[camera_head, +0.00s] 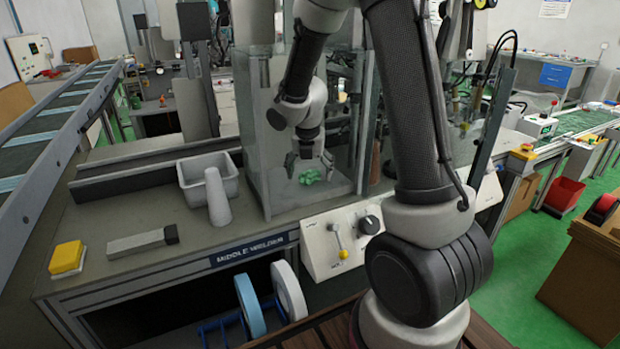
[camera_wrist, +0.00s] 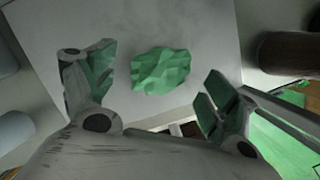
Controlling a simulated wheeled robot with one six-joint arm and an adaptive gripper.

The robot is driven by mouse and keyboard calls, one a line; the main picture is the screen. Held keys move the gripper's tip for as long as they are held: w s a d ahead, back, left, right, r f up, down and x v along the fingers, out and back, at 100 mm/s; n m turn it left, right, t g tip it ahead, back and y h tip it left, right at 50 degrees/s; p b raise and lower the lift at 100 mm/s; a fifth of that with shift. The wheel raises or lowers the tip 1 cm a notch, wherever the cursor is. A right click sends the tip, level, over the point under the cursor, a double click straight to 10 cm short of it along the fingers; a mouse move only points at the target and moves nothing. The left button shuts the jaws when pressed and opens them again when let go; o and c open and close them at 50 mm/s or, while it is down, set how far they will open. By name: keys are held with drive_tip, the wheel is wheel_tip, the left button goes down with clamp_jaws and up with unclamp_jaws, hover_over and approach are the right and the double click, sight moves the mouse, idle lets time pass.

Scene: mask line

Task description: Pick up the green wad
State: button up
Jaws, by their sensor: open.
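The green wad (camera_head: 310,177) is a crumpled, faceted lump lying on a pale plate inside a clear-walled enclosure. In the wrist view the green wad (camera_wrist: 161,71) lies on the light grey surface, between and a little beyond my fingertips. My gripper (camera_head: 310,165) is inside the enclosure, pointing down just above the wad. In the wrist view my gripper (camera_wrist: 158,85) is open, with one finger on each side and nothing held. I cannot tell exactly how high the fingertips are above the plate.
Transparent walls (camera_head: 257,130) stand close around my arm. A brown cylinder (camera_wrist: 290,53) shows beside the plate.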

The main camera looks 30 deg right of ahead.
drive_tip(key=shift+x, duration=0.75)
drive_tip(key=c, duration=0.8)
drive_tip(key=shift+r, duration=0.1)
